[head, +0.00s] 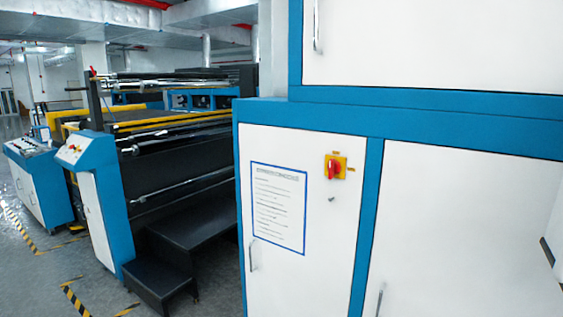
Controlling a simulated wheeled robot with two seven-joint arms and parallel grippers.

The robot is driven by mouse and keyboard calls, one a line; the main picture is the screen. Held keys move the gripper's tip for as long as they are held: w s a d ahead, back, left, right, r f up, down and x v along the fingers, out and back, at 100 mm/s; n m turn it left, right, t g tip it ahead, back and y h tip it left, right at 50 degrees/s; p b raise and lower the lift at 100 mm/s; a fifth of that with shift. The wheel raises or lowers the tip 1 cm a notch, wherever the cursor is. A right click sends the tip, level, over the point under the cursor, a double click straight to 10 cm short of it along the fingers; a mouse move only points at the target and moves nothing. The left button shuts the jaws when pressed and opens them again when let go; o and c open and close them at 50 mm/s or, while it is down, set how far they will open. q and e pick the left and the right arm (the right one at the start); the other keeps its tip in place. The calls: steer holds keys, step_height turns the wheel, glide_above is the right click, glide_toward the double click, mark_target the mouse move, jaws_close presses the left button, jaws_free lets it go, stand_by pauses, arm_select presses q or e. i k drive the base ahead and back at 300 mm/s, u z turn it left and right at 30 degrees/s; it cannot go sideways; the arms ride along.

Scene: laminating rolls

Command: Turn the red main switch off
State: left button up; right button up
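The red main switch (333,169) is a red rotary knob on a yellow square plate (343,174). It is mounted on the white door (320,230) of a blue-framed cabinet, right of the middle of the head view. The red handle looks roughly upright, but its exact angle is too small to tell. Neither of my grippers is in view, and nothing covers the switch.
A notice sheet (279,207) is on the same door, left of the switch, with a door handle (252,255) below it. A laminating machine (170,165) with black steps (160,283) stands at the left. The floor (95,285) there has yellow-black tape.

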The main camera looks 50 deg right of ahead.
mark_target(333, 167)
steer(key=z, duration=0.75)
steer(key=i, duration=1.1)
steer(key=z, duration=1.15)
